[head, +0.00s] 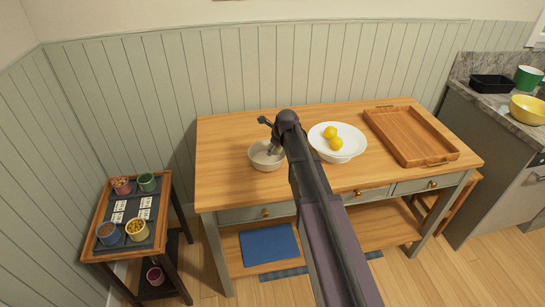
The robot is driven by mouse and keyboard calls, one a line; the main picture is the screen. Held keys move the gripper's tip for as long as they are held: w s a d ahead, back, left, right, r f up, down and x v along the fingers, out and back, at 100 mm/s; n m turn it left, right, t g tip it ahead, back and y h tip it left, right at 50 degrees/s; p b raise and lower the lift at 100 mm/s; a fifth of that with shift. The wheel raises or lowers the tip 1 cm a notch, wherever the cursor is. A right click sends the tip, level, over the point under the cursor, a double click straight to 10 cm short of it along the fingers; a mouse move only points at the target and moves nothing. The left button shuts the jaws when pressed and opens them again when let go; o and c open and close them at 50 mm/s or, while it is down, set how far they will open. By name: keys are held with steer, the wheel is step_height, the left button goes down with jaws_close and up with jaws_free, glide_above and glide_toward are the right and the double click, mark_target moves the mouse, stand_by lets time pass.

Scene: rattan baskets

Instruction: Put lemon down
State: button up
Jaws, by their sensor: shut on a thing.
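Two yellow lemons, one farther back (330,131) and one nearer (336,143), lie together in a wide white bowl (320,152) on the wooden table. My gripper (271,151) is at a smaller pale bowl (262,163) to the left of the white bowl. It points down at the right part of the small bowl. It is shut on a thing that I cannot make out. No yellow shows at the fingertips, and my arm hides part of the table between the bowls.
A wooden tray (440,160) lies at the table's right side. The table's left part (225,150) is clear. A small side table (95,250) with several small cups stands at the left. A counter (500,115) at the right holds a yellow bowl (528,110).

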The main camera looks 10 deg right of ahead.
mark_target(275, 160)
steer(key=shift+f, duration=0.1)
steer(key=shift+f+b, duration=1.75)
steer(key=shift+b, duration=0.15)
steer(key=shift+f, duration=0.2)
steer(key=o, duration=1)
steer(key=shift+o, duration=0.2)
steer(key=shift+r, duration=0.15)
steer(key=p+v, duration=1.1)
steer(key=v, duration=0.1)
steer(key=shift+r, duration=0.1)
steer(key=shift+d, duration=0.1)
